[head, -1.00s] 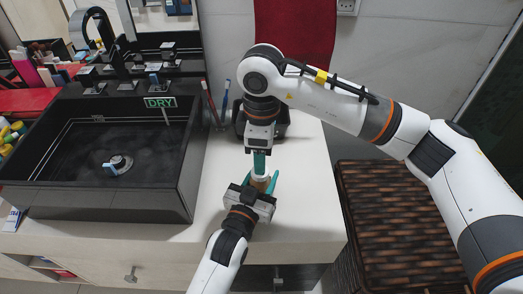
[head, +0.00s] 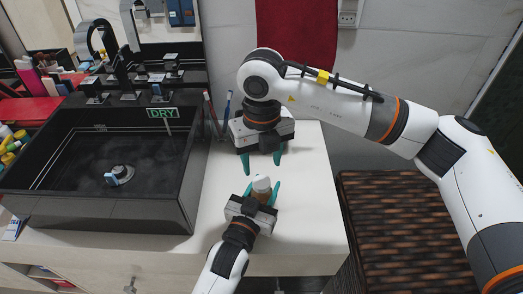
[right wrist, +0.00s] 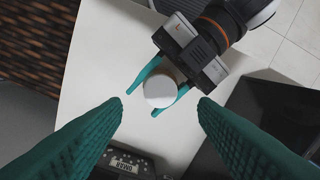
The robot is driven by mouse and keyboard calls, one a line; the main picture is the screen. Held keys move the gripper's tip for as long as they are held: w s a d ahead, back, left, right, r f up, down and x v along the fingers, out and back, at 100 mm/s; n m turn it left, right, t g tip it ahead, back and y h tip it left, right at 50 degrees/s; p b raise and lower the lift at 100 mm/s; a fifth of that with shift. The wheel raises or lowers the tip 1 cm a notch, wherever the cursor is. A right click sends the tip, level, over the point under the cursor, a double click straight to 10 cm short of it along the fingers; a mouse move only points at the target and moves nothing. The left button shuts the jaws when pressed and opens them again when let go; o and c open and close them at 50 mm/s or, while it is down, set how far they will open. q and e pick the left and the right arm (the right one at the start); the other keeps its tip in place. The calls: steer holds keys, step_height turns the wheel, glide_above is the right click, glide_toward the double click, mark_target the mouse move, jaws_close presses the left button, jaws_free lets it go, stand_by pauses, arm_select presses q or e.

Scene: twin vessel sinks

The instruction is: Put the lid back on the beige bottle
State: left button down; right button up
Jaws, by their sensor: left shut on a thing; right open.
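The beige bottle (head: 262,197) stands upright at the front of the white counter, between the fingers of my left gripper (head: 261,189), which is shut on it. The white lid (head: 262,184) sits on top of the bottle; from above it shows as a white disc in the right wrist view (right wrist: 160,90). I cannot tell how tightly it is seated. My right gripper (head: 262,165) is open and empty, just behind and above the lid; its spread fingers also show in the right wrist view (right wrist: 160,103), apart from the lid.
A black sink (head: 105,165) with a green DRY sign stands at the left. A dark device with a display (right wrist: 125,162) lies on the counter near my right gripper. Toothbrushes (head: 212,112) stand behind. A brown woven basket (head: 400,225) is at the right. The counter's right side is clear.

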mark_target(262, 182)
steer(key=n, duration=0.7)
steer(key=shift+r, duration=0.2)
steer(key=n, duration=0.5)
steer(key=shift+r, duration=0.15)
steer(key=n, duration=0.4)
steer(key=shift+r+n, duration=0.15)
steer(key=shift+n, duration=0.15)
steer(key=n, duration=0.7)
steer(key=shift+r, duration=0.2)
steer(key=n, duration=0.4)
steer(key=shift+r, duration=0.1)
steer(key=n, duration=0.4)
steer(key=shift+r, duration=0.1)
step_height(262, 182, down, 8)
steer(key=shift+f, duration=0.1)
